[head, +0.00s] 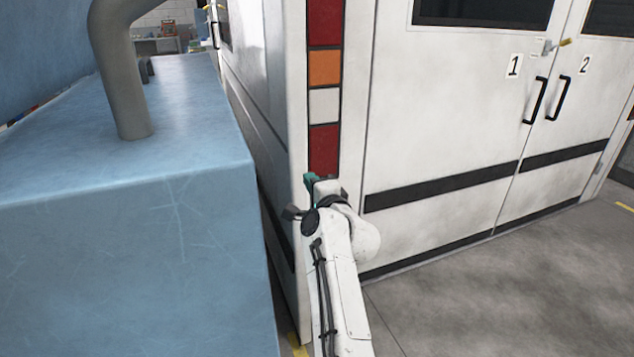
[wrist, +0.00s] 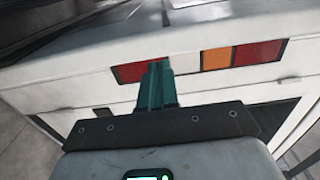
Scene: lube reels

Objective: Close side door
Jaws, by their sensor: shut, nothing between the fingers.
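A white vehicle (head: 430,130) fills the middle and right, with its rear doors facing me. Its side (head: 262,75) runs away at the left of the corner, seen at a steep angle. A dark handle (head: 214,35) and a dark window show far along that side. I cannot tell whether the side door there is open or shut. My gripper (head: 309,181), with teal fingers, is shut and empty by the rear corner, in front of the light strip.
A large blue machine (head: 120,240) with a grey pipe (head: 122,70) stands at the left, leaving a narrow gap beside the vehicle. The rear doors, marked 1 and 2, have black handles (head: 535,100). Open grey floor (head: 500,290) lies at the lower right.

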